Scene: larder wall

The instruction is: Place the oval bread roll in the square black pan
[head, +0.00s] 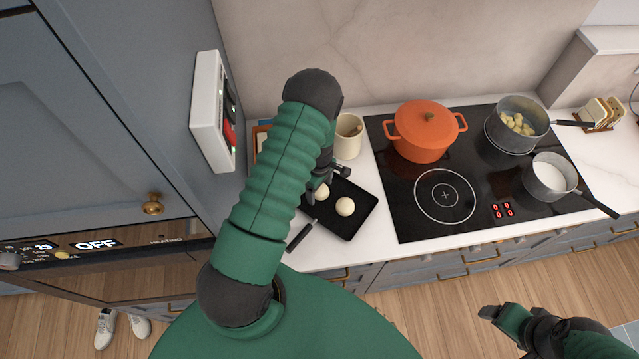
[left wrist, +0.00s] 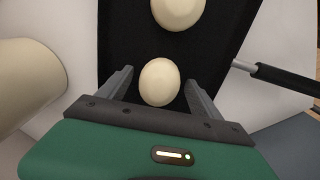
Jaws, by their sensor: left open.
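The square black pan (head: 357,222) lies on the white counter left of the hob, and its dark surface also shows in the left wrist view (left wrist: 120,40). Two pale rolls are in it. One roll (head: 321,192) is partly behind my left gripper (head: 335,173); the other roll (head: 345,206) lies nearer the pan's middle. In the left wrist view my open fingers stand on either side of the nearer, slightly oval roll (left wrist: 159,82), apart from it. The second roll (left wrist: 178,12) is cut off at the top. My right gripper (head: 492,313) hangs low at the bottom right, away from the counter.
A cream jar (head: 348,137) stands just behind the pan. The hob (head: 407,207) holds an orange pot (head: 425,132) and two grey saucepans. A tall cabinet (head: 130,110) stands at the left. The pan handle (head: 300,237) points towards the counter's front edge.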

